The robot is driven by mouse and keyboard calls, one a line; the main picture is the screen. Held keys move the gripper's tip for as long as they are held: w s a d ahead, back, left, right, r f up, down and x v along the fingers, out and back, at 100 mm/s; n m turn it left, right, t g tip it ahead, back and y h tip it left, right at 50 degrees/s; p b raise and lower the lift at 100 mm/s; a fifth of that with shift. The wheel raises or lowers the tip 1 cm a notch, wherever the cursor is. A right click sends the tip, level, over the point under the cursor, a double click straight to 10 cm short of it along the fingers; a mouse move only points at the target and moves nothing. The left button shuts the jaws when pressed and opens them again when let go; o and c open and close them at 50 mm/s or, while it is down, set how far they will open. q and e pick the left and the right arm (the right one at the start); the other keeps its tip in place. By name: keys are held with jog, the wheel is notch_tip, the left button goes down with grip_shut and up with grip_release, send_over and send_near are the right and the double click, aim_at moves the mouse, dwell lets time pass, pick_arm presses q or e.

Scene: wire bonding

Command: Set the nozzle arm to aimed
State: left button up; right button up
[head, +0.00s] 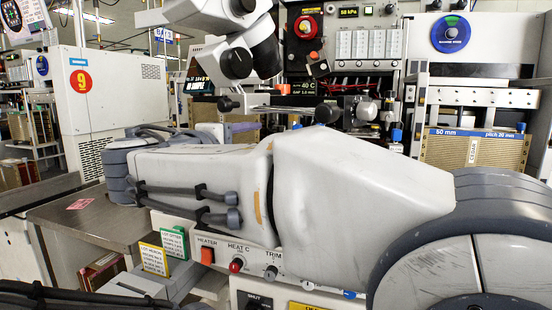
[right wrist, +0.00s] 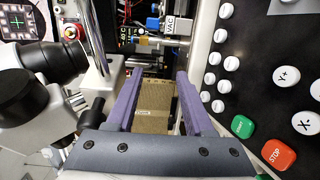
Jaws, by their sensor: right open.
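My right arm stretches across the middle of the head view and hides much of the machine behind it. A bit of my right gripper's purple finger (head: 243,127) shows beyond the arm. In the right wrist view my right gripper (right wrist: 158,78) has its two purple fingers apart, with nothing held between them. A brass tube with a blue fitting (right wrist: 146,41) lies beyond the fingertips, apart from them, beside a white VAC box (right wrist: 178,25). It may be the nozzle arm; I cannot tell for sure, nor which setting it has. My left gripper is not in view.
The microscope (head: 237,62) stands behind my arm and is close left of the fingers in the right wrist view (right wrist: 35,95). A dark control panel (right wrist: 270,75) with white buttons is close on the right. A tan magazine (right wrist: 155,98) shows between the fingers, further away.

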jog(key=shift+w+a, duration=0.1)
jog(key=shift+w, duration=0.05)
jog(key=shift+w+r, duration=0.15)
jog(key=shift+w, duration=0.15)
jog(key=b+x, duration=0.1)
jog(key=x, duration=0.8)
jog(key=shift+w+r+b, duration=0.25)
jog(key=shift+w+b, duration=0.05)
jog(key=shift+w, duration=0.05)
grip_shut()
